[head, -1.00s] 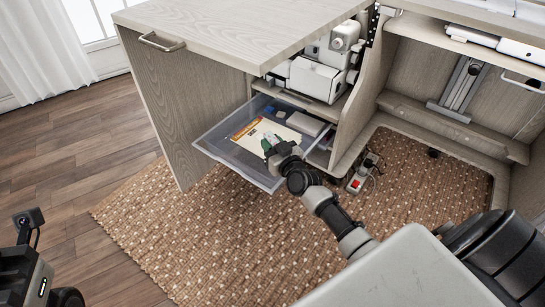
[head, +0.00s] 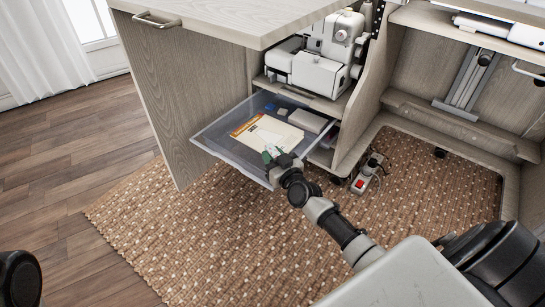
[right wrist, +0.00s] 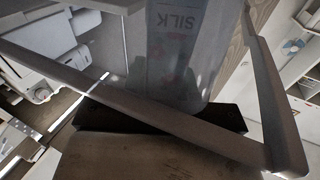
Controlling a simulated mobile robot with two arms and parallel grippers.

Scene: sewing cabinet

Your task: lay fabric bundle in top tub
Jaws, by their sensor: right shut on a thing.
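The clear top tub (head: 226,162) is pulled out of the cabinet below the white sewing machine. Its rim also crosses the right wrist view (right wrist: 265,85). My right gripper (head: 273,156) is at the tub's front right part, by the rim. It is shut on a small dark green thing (head: 267,157), which I take for the fabric bundle; the fingers hide most of it. I cannot tell whether it touches the tub floor. In the right wrist view the dark parts at the bottom are unclear. My left gripper is not in view.
A cream sheet with an orange edge (head: 262,135), a grey flat box (head: 307,121) and small blue items (head: 281,111) lie in the tub. The sewing machine (head: 318,67) stands above. A power strip (head: 365,172) lies on the patterned rug (head: 200,240).

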